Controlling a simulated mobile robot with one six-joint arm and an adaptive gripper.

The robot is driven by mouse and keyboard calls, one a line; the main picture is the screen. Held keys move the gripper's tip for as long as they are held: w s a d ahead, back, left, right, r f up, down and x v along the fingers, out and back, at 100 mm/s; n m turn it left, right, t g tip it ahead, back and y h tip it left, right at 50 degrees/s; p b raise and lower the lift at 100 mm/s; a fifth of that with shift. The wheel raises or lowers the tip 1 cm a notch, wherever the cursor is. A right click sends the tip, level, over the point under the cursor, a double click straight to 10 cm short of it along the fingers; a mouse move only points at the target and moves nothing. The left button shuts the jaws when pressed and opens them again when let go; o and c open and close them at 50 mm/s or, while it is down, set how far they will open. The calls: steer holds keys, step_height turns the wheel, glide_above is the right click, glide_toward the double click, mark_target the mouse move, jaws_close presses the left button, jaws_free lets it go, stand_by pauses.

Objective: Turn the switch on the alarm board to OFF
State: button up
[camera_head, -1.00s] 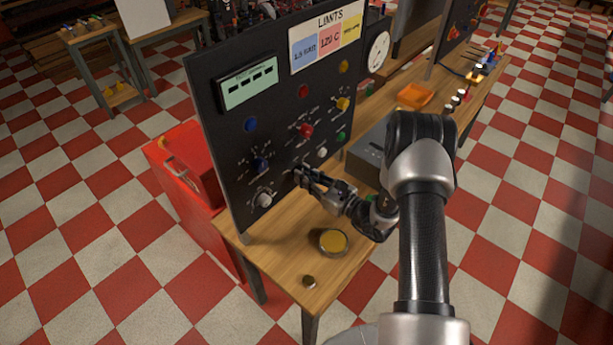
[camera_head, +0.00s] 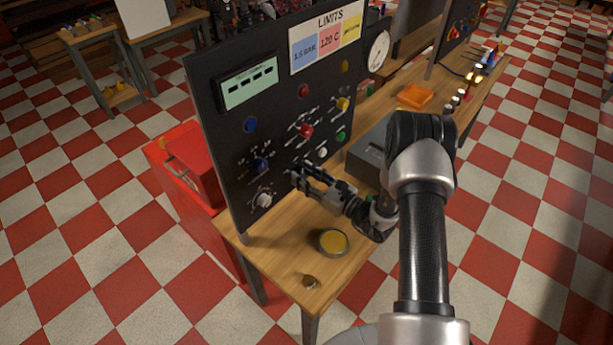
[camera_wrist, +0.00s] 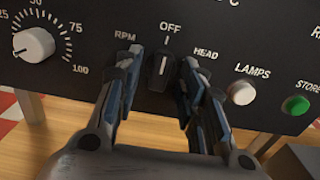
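The alarm board (camera_head: 222,130) is a dark upright panel on the wooden table. In the wrist view, its black switch (camera_wrist: 162,69) sits below the OFF label, between RPM and HEAD. A white line on the knob points up towards OFF. My gripper (camera_wrist: 163,62) has one finger on each side of the knob, with small gaps showing. It is open. In the head view, my gripper (camera_head: 296,168) is at the lower part of the board, and its fingers hide the switch.
A white dial knob (camera_wrist: 34,44) is left of the switch. A white LAMPS button (camera_wrist: 241,92) and a green STORE button (camera_wrist: 295,105) are to the right. A round yellow-topped tin (camera_head: 333,242) stands on the table (camera_head: 285,262) below my gripper. A grey box (camera_head: 368,160) is close behind it.

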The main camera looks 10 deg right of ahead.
steer(key=v, duration=1.2)
steer(key=s+a+r+n+g+y, duration=0.2)
steer(key=s+a+r+n+g, duration=0.2)
steer(key=a+r+n+g, duration=0.25)
steer(key=s+a+r+n+g+y, duration=0.2)
steer(key=s+a+r+n+g, duration=0.2)
steer(key=a+r+n+g, duration=0.25)
steer(key=s+a+r+n+g+h, duration=0.25)
steer(key=s+r+n+h, duration=0.35)
steer(key=s, duration=0.5)
steer(key=s+d+r+n+t+h, duration=0.5)
steer(key=s+d+n+h, duration=0.2)
steer(key=d+n+h, duration=0.1)
steer(key=shift+d+r+n+h+b, duration=0.2)
steer(key=shift+n+h+b, duration=0.15)
steer(key=shift+n, duration=0.55)
